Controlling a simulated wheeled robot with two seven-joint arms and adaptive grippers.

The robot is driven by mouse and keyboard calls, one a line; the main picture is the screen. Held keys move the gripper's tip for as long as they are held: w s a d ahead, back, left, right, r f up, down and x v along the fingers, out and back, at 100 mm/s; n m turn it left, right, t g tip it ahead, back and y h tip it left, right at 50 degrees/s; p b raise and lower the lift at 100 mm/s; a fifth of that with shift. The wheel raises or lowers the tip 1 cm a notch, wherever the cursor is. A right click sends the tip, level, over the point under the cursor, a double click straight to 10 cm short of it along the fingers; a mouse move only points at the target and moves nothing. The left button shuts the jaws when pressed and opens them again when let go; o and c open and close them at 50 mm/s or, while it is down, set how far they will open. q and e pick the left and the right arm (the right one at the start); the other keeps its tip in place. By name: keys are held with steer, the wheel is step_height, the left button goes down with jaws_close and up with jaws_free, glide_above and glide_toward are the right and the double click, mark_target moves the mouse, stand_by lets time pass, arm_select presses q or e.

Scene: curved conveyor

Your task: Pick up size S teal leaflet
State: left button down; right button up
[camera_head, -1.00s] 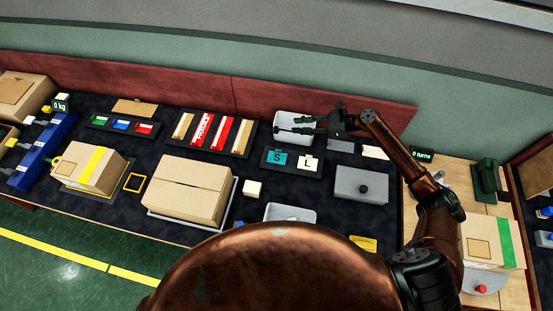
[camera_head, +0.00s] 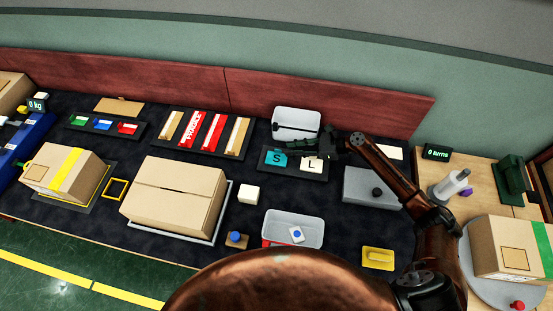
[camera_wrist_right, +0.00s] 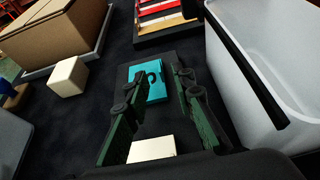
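The teal leaflet (camera_head: 274,160) marked S lies on a dark tray (camera_head: 292,168), left of a white leaflet (camera_head: 312,166). In the right wrist view the teal leaflet (camera_wrist_right: 156,84) shows beyond and between the fingers, with the white leaflet (camera_wrist_right: 151,149) nearer the palm. My right gripper (camera_head: 312,147) is above the tray, coming in from the right. Its fingers are apart and nothing is between them at the tips; it shows open in the right wrist view (camera_wrist_right: 146,92). My left gripper is not in view.
A white bin (camera_head: 297,122) stands just behind the tray. A white cube (camera_head: 249,194) and a large cardboard box (camera_head: 172,195) are to the left. A grey block (camera_head: 370,187) is to the right. Another bin (camera_head: 292,229) is in front.

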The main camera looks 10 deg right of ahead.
mark_target(277, 158)
steer(key=b+x, duration=0.1)
steer(key=x, duration=0.4)
steer(key=shift+f, duration=0.15)
steer(key=shift+d, duration=0.1)
steer(key=shift+c, duration=0.7)
jaws_close()
